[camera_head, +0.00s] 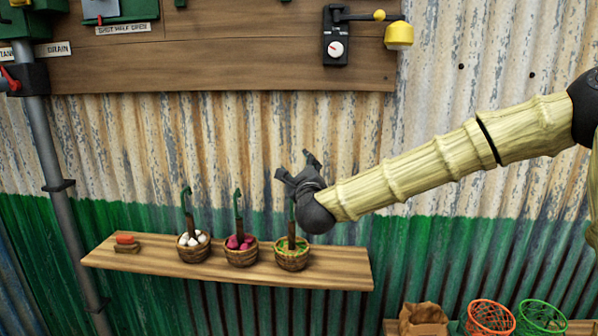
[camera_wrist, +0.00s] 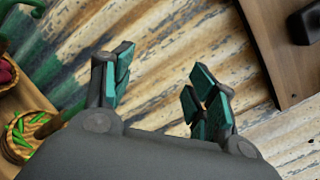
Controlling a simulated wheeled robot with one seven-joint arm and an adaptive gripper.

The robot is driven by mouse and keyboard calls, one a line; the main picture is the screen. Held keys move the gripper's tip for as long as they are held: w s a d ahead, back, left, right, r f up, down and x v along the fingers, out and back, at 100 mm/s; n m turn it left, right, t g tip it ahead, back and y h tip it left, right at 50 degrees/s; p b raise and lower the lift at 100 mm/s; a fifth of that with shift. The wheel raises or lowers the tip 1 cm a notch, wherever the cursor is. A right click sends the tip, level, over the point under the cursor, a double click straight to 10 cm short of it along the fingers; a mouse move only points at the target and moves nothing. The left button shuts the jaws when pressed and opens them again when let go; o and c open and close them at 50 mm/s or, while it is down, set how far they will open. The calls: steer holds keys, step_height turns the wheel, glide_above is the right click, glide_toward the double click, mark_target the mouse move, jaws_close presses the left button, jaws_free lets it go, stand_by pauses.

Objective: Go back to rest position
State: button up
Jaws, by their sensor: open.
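My gripper (camera_head: 296,168) is open and empty in the head view. It is in the air in front of the corrugated wall, above the right end of the wooden shelf (camera_head: 335,274). In the wrist view its two teal-padded fingers (camera_wrist: 163,90) stand apart with only the wall between them. My arm reaches in from the right. The basket of green pods (camera_head: 291,259) is just below my wrist, and my wrist hides part of its upright handle. That basket also shows at the left edge of the wrist view (camera_wrist: 22,135).
A basket of white items (camera_head: 193,250) and a basket of dark pink items (camera_head: 241,255) stand left on the shelf. A black box with a dial (camera_head: 336,48) and yellow weight (camera_head: 399,36) are above. A pipe (camera_head: 62,190) runs down the left. Orange (camera_head: 489,318) and green baskets (camera_head: 541,320) are below right.

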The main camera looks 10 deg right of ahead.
steer(key=shift+f, duration=0.3)
